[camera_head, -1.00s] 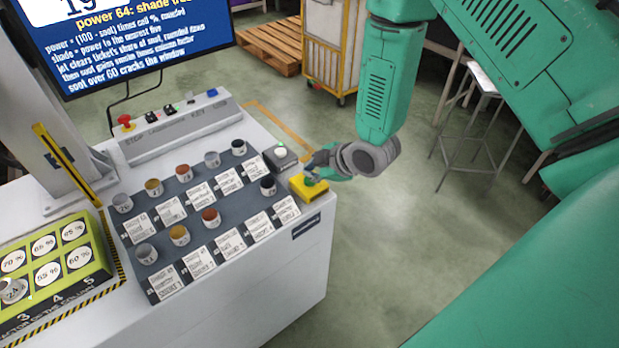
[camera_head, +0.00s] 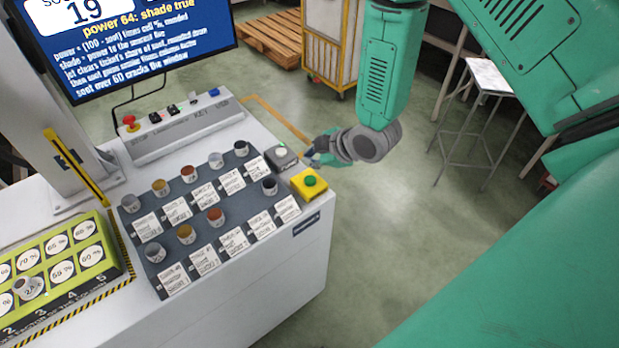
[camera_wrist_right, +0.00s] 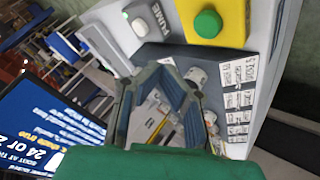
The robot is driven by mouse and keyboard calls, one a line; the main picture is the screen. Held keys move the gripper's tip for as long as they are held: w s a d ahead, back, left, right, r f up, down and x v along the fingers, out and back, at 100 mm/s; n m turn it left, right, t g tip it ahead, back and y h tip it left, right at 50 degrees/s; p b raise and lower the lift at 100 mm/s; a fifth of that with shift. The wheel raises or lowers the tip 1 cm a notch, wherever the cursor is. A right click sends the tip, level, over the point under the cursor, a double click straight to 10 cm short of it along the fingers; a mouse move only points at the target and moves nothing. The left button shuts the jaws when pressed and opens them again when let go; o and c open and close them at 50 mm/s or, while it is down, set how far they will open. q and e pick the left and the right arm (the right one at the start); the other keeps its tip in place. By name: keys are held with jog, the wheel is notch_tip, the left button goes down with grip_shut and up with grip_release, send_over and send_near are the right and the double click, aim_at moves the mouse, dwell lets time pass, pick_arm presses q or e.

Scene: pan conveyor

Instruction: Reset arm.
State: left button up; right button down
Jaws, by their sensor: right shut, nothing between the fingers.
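My right arm (camera_head: 392,70) is green and comes down from the top right in the head view. Its gripper (camera_head: 314,153) is at the right end of the console, by the grey box with a white button (camera_head: 281,155) and the yellow box with a green button (camera_head: 310,182). It is apart from the green button. In the right wrist view the gripper (camera_wrist_right: 168,72) is shut and empty. The yellow box (camera_wrist_right: 212,22) and white button (camera_wrist_right: 141,24) show beyond its fingers. My left gripper is not in view.
A grey tray (camera_head: 222,243) holds several small cups and white cards. A green percent board (camera_head: 70,292) is at the left, and a screen (camera_head: 135,40) stands behind. A stool (camera_head: 487,78), a cart (camera_head: 333,40) and a pallet (camera_head: 270,38) are on the floor. Open floor lies right of the console.

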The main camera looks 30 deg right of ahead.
jog(key=shift+f, duration=0.1)
dwell(0.3)
jog(key=s+a+f+m+g+h+b, duration=0.1)
jog(key=s+f+m, duration=0.3)
jog(key=s, duration=0.6)
jog(key=s+a+f+m+g+b, duration=0.1)
jog(key=s+f+m+g+b, duration=0.2)
jog(key=s+f, duration=0.5)
jog(key=s+a+f+m+g+h+b, duration=0.1)
jog(key=s+f+m+g+b, duration=0.3)
jog(key=s, duration=0.8)
notch_tip(320, 180, down, 2)
jog(key=shift+a+f+m+h, duration=0.2)
jog(key=shift+a+m+h, duration=0.05)
jog(key=shift+m+h, duration=0.05)
jog(key=shift+w, duration=0.2)
